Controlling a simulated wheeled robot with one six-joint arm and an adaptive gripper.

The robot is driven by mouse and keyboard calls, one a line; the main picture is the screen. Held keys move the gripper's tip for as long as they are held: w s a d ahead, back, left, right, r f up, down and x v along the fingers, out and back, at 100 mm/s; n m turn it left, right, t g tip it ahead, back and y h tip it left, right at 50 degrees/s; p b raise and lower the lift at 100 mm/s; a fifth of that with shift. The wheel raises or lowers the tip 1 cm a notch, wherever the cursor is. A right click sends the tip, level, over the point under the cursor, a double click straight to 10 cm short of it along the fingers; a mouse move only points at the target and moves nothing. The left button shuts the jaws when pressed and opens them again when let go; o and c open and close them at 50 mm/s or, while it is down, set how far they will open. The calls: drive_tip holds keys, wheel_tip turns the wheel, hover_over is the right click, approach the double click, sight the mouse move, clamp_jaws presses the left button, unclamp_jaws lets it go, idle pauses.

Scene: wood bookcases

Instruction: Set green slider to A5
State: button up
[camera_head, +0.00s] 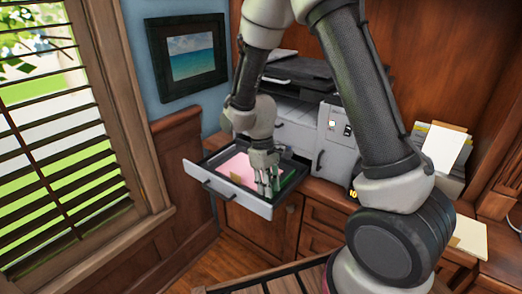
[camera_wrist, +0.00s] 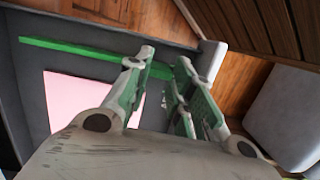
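A paper tray (camera_head: 258,207) is pulled out from the grey printer (camera_head: 293,134), with a pink sheet (camera_head: 238,168) lying in it. The sheet also shows in the wrist view (camera_wrist: 75,98). A green slider (camera_head: 289,182) shows at the tray's right side; in the wrist view it is a long green bar (camera_wrist: 85,51) across the dark tray floor. My gripper (camera_head: 267,190) points down into the tray beside the slider. In the wrist view its green-padded fingers (camera_wrist: 163,62) are apart, with the bar's end behind and between them. I cannot tell whether they touch it. Pale marks nearby are unreadable.
A wooden cabinet (camera_head: 262,222) stands below the tray. A window with blinds (camera_head: 60,140) and a framed picture (camera_head: 188,55) are to the left. Paper holders (camera_head: 440,150) stand at the right. Open floor shows below the tray.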

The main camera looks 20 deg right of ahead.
drive_tip(key=w+a+r+t+y, duration=0.1)
drive_tip(key=w+r+t, duration=0.1)
drive_tip(key=r, duration=0.9)
drive_tip(key=shift+w+r, duration=0.25)
drive_tip(key=shift+w, duration=0.55)
drive_tip(key=s+f, duration=0.1)
drive_tip(key=f, duration=0.2)
drive_tip(key=s+d+f+g, duration=0.1)
drive_tip(key=s+f, duration=0.1)
drive_tip(key=f, duration=0.2)
drive_tip(key=s+f+g+h, duration=0.1)
drive_tip(key=f, duration=0.2)
drive_tip(key=shift+s+d+f, duration=0.15)
drive_tip(key=shift+d+f, duration=0.05)
drive_tip(key=shift+f, duration=0.15)
drive_tip(key=shift+w+r, duration=0.3)
drive_tip(key=shift+r, duration=2.55)
drive_tip(key=r, duration=0.1)
drive_tip(key=s+r, duration=0.1)
drive_tip(key=r, duration=0.1)
drive_tip(key=shift+s+r, duration=0.1)
